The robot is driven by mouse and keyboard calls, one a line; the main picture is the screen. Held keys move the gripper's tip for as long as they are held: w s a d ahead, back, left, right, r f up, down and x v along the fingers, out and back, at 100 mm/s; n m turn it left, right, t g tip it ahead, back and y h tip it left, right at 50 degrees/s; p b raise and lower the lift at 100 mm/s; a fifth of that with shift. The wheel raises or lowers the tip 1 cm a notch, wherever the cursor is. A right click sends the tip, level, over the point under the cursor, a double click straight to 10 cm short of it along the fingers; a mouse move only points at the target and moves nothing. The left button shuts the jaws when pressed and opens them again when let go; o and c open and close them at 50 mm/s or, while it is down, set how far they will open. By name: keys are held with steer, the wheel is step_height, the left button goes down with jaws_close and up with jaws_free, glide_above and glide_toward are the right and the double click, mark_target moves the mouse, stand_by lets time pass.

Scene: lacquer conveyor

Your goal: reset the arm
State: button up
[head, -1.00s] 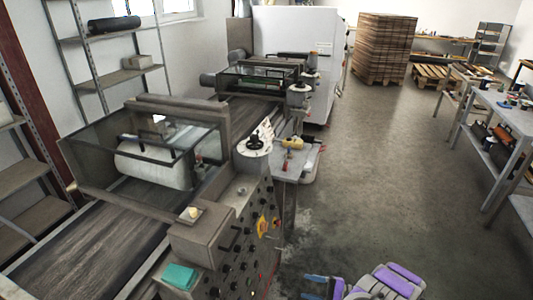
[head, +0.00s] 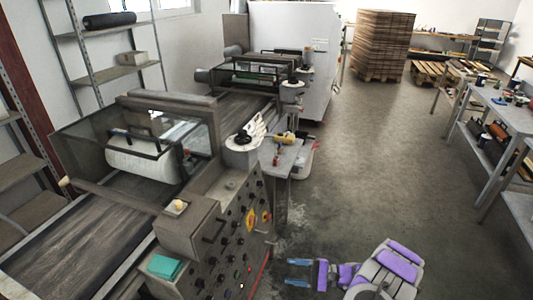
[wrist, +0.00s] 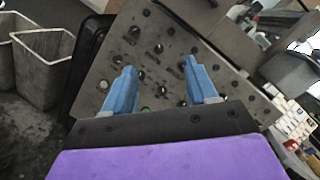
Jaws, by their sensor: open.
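My gripper (head: 298,273) shows at the bottom of the head view, its two blue fingers pointing left toward the machine's control panel. In the wrist view my gripper (wrist: 160,88) is open, its blue fingers apart with nothing between them. My arm has purple and grey covers and is low over the floor. The control panel (head: 232,245), with several black knobs, shows behind the fingers in the wrist view (wrist: 155,50). It appears apart from the fingers.
The lacquer conveyor (head: 70,240) runs along the left. A small side table (head: 285,158) stands beside the machine. Grey bins (wrist: 42,70) stand at the wrist view's left. The floor (head: 385,160) on the right is open, up to a workbench (head: 508,108).

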steer(key=s+a+r+n+g+h, duration=0.25)
steer(key=s+a+r, duration=0.2)
steer(key=r, duration=0.35)
steer(key=s+a+r+n+g+h, duration=0.2)
steer(key=s+a+r+n+g, duration=0.15)
steer(key=s+r, duration=0.35)
steer(key=s+a+r+n+g+h, duration=0.2)
steer(key=s+a+r+n+g, duration=0.15)
steer(key=r, duration=0.55)
steer(key=s+d+r+t+h, duration=0.2)
steer(key=s+d+h, duration=0.4)
steer(key=s+d, duration=0.2)
steer(key=s+d+r+t+h, duration=0.1)
steer(key=s+d+t+h, duration=0.2)
steer(key=s, duration=1)
steer(key=d+n+h, duration=0.1)
steer(key=d+h, duration=0.1)
steer(key=d, duration=0.2)
steer(key=shift+s+d+r+h, duration=0.25)
steer(key=shift+d+r+h, duration=0.1)
steer(key=shift+t, duration=0.25)
